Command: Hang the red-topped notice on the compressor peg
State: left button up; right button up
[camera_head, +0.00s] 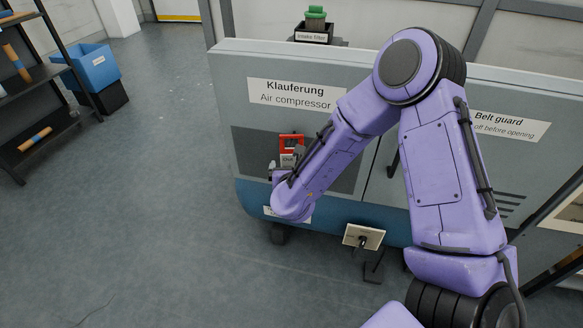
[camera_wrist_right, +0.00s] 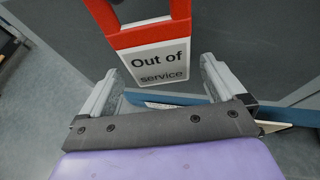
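The red-topped notice (camera_head: 291,143) is upright in front of the dark panel on the compressor front (camera_head: 240,100). In the right wrist view the notice (camera_wrist_right: 158,60) has a red frame with a cut-out and a white plate reading "Out of service". Its top is cropped there, and I cannot see the peg or whether the notice hangs on it. My right gripper (camera_wrist_right: 158,68) is open, its two grey fingers apart on either side of the notice's lower part, with gaps visible. In the head view my right gripper (camera_head: 280,166) is partly hidden by my forearm. My left gripper is not in view.
A small cream plate on a dark stand (camera_head: 364,236) is at the compressor's lower front. A black bin with green items (camera_head: 314,30) stands behind its top. A shelf rack (camera_head: 40,75) and blue crate (camera_head: 95,66) are at the left. The floor between is clear.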

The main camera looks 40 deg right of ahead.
jog(key=v, duration=1)
jog(key=shift+s+a, duration=0.15)
jog(key=shift+s, duration=0.05)
jog(key=shift+r, duration=0.1)
jog(key=s+a+f+n+g+y+p, duration=0.15)
jog(key=f+n, duration=0.25)
jog(key=n, duration=0.9)
jog(key=s+f+n+g+y+p, duration=0.1)
jog(key=s+f+n+y+p, duration=0.3)
jog(key=n, duration=0.9)
jog(key=s+d+f+n+g+p, duration=0.1)
jog(key=s+f+n+g+p, duration=0.1)
jog(key=s+f+n, duration=0.3)
jog(key=s+d+f+n+g+h+p, duration=0.1)
jog(key=s+f+n, duration=0.4)
jog(key=s, duration=0.8)
jog(key=shift+d+g+p, duration=0.45)
jog(key=shift+g, duration=0.8)
